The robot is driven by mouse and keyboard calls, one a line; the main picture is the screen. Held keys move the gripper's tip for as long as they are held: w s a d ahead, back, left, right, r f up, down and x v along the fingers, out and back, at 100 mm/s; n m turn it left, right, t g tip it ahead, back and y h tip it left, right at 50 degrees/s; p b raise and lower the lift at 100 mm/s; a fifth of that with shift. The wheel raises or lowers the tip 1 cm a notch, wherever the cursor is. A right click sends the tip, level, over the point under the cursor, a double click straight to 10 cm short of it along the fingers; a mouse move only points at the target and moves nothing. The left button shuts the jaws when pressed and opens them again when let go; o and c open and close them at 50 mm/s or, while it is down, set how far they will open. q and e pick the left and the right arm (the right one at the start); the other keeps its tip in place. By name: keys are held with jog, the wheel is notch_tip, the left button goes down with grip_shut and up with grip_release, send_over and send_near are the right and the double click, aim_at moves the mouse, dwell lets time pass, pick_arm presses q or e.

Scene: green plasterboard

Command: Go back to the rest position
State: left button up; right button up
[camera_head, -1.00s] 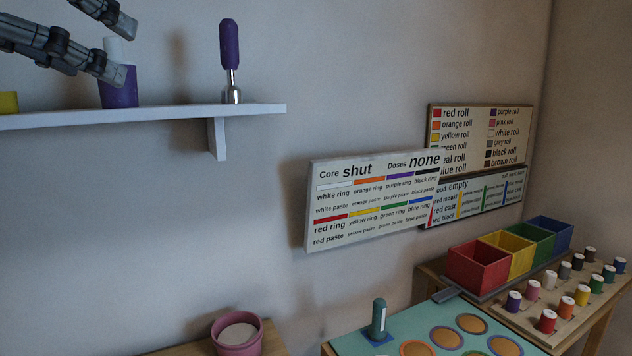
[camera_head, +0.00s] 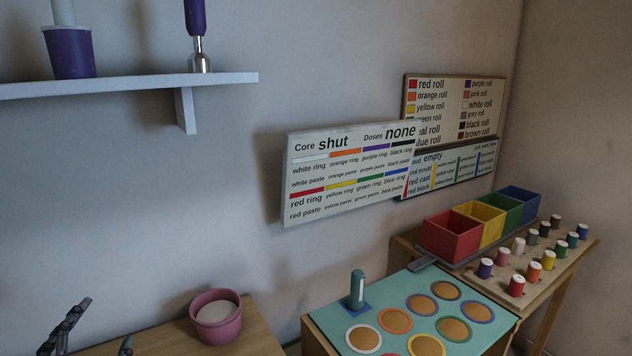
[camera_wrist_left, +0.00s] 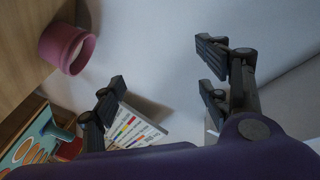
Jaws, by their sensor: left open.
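My left gripper (camera_head: 94,334) shows at the lower left edge of the head view, in front of the wooden table and left of the pink pot. Its two dark fingers stand apart with nothing between them. In the left wrist view, the open fingers (camera_wrist_left: 157,88) have only the pale wall between and beyond them. The rest of the left arm is outside the head view. My right gripper is in neither view.
A pink pot (camera_head: 216,318) with pale contents stands on the wooden table (camera_head: 255,342). Above, a white shelf (camera_head: 130,84) holds a purple cup (camera_head: 70,58) and a purple-handled tool (camera_head: 196,25). A teal board (camera_head: 395,292) with round pads and coloured bins (camera_head: 452,238) are at right.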

pick_arm(q)
jog(key=s+d+f+n+g, duration=0.1)
jog(key=s+f+n+g, duration=0.3)
jog(key=s+f, duration=0.5)
jog(key=s+d+f+n+g, duration=0.15)
jog(key=s+f+g, duration=0.45)
jog(key=f, duration=0.6)
jog(key=s+d+f+g+h, duration=0.1)
jog(key=s+d+f+g, duration=0.1)
jog(key=s+d, duration=0.35)
jog(key=s+d+f+n+g+h, duration=0.1)
jog(key=s+d+f+g, duration=0.15)
jog(key=s, duration=0.55)
jog(key=s+d+f+g+h, duration=0.1)
jog(key=s+d+f+g, duration=0.15)
jog(key=s, duration=0.45)
jog(key=w+d+f+t+h+p, duration=0.1)
jog(key=w+d+f+t, duration=0.3)
jog(key=w+f+t, duration=0.4)
jog(key=x, duration=0.2)
jog(key=shift+w+d+f, duration=0.2)
jog(key=shift+d+f, duration=0.05)
jog(key=shift+d, duration=0.05)
